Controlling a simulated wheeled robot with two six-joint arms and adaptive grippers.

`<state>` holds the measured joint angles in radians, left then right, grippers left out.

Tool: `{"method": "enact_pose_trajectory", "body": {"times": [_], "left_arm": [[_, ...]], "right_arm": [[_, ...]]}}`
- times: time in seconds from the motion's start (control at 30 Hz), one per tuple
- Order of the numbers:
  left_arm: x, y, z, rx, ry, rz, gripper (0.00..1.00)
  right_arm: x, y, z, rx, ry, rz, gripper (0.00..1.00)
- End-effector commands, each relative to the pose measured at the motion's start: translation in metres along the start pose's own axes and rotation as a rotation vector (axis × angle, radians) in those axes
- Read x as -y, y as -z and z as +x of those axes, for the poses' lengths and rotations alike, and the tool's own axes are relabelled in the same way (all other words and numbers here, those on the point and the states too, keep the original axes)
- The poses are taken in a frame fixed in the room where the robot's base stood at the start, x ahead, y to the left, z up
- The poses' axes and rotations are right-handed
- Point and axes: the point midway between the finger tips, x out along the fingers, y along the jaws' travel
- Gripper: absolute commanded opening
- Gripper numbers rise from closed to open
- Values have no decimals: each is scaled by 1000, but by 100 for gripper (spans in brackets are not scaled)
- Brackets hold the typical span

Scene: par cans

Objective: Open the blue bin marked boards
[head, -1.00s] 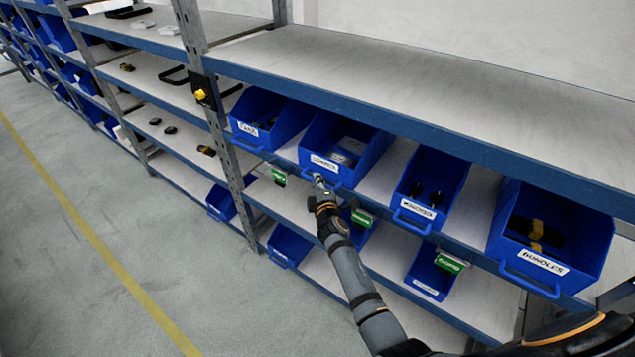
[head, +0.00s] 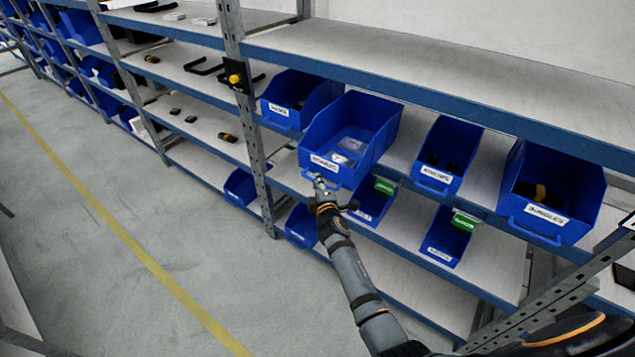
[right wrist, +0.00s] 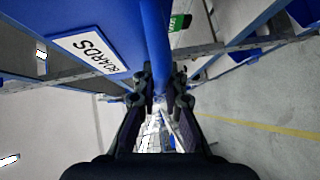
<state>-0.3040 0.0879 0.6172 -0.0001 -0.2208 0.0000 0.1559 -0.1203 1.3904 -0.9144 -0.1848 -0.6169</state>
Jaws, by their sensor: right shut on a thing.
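The blue bin marked boards (head: 372,110) sits on the middle shelf and sticks out past the shelf's front edge. Flat pale pieces lie inside it. In the right wrist view its white label reading BOARDS (right wrist: 88,52) is on the bin's front, beside a blue handle bar (right wrist: 156,45). My right gripper (head: 321,184) is at the bin's front, below the label. In the right wrist view the right gripper's fingers (right wrist: 160,88) are shut around the handle bar. My left gripper is in neither view.
Blue bins stand on either side, one to the left (head: 284,112) and others to the right (head: 447,142) (head: 555,180). Smaller bins with green tags sit on the shelf below. The grey floor (head: 90,240) is open at left.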

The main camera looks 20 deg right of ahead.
Motion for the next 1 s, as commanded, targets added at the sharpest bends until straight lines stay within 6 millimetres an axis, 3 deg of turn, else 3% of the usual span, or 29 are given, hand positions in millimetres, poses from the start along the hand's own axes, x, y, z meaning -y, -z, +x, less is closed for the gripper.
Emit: {"method": "enact_pose_trajectory", "body": {"times": [0.4, 0.43, 0.6, 0.87, 1.0], "left_arm": [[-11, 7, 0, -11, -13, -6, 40], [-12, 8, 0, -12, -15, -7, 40], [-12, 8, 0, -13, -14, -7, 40], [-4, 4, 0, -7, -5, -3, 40], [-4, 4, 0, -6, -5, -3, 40]], "right_arm": [[-3, 0, 1, -1, -5, 0, 0], [-3, 1, 0, -1, -5, 1, 12], [-3, 0, 0, -1, -4, 0, 33], [-2, 0, 0, -1, -4, 0, 33], [0, 0, -16, 0, -2, 3, 33]]}}
